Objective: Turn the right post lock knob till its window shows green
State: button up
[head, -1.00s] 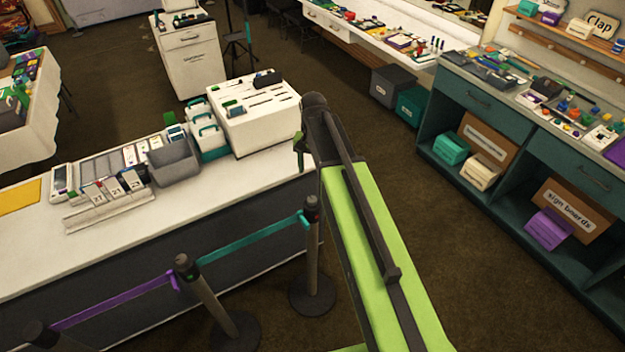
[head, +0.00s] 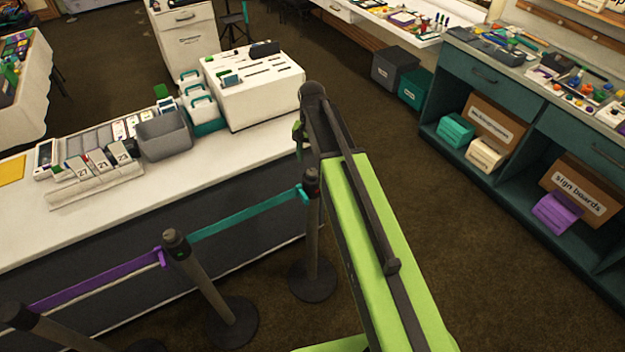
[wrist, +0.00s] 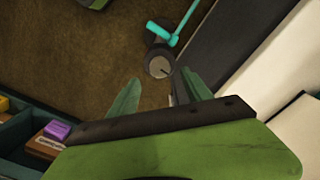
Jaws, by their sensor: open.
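The right post (head: 313,235) stands on a round dark base in front of the counter, left of my arm. A teal belt (head: 245,216) clips to it just below its dark top. In the wrist view a post top with a round grey knob face (wrist: 159,67) and a dark line on it lies just beyond my fingertips, beside a teal belt clip. My gripper (wrist: 160,90) is open and empty, its green fingers apart. In the head view it is mostly hidden behind my arm. I cannot make out the right post's window or its colour.
The middle post (head: 198,275) carries a small green mark near its top and a purple belt (head: 97,282). The white counter (head: 215,165) runs behind the posts. A teal shelf unit (head: 500,85) stands right. Carpet between my arm and the shelves is clear.

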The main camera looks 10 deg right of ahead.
aim_at(312, 171)
notch_tip(312, 171, down, 6)
jog(key=b, duration=0.4)
jog(key=shift+r, duration=0.2)
